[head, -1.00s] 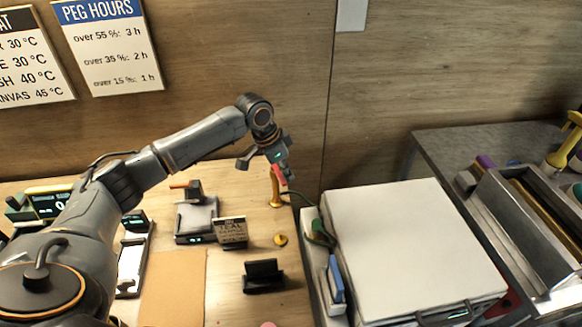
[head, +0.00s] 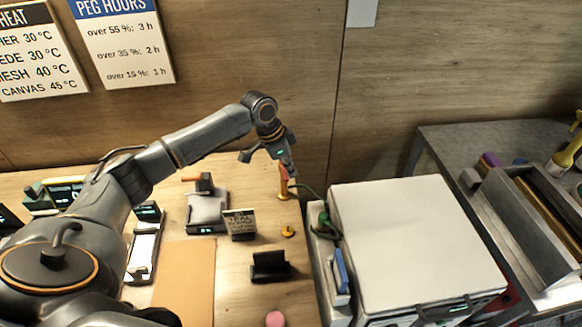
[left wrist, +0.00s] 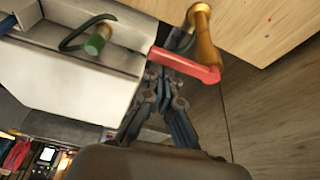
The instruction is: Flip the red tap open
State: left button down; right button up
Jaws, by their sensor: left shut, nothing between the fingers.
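The red tap lever (head: 284,172) sits on top of a brass tap post (head: 283,189) near the back right edge of the wooden counter. In the left wrist view the red lever (left wrist: 187,66) reaches leftward from the brass tap (left wrist: 204,38), across the fingertips. My left gripper (head: 289,170) points down at the tap, its tips right beside the lever. In the left wrist view my left gripper (left wrist: 160,72) is shut and empty. Its tips overlap the lever, so I cannot tell if they touch it. My right gripper is not in view.
A white-lidded box (head: 410,235) stands right of the tap. A green item (head: 325,225) with a cord lies between them. A small sign (head: 240,223), a black stand (head: 269,266) and a brass knob (head: 288,231) stand on the counter. A metal trough (head: 535,235) is far right.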

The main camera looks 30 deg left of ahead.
pick_arm(q)
jog(key=shift+w, duration=0.2)
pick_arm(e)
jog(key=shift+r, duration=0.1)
pick_arm(q)
jog(key=v, duration=1.1)
jog(key=shift+w+r, duration=0.3)
jog(key=shift+r, duration=0.2)
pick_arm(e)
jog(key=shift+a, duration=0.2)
pick_arm(q)
jog(key=shift+d+f, duration=0.1)
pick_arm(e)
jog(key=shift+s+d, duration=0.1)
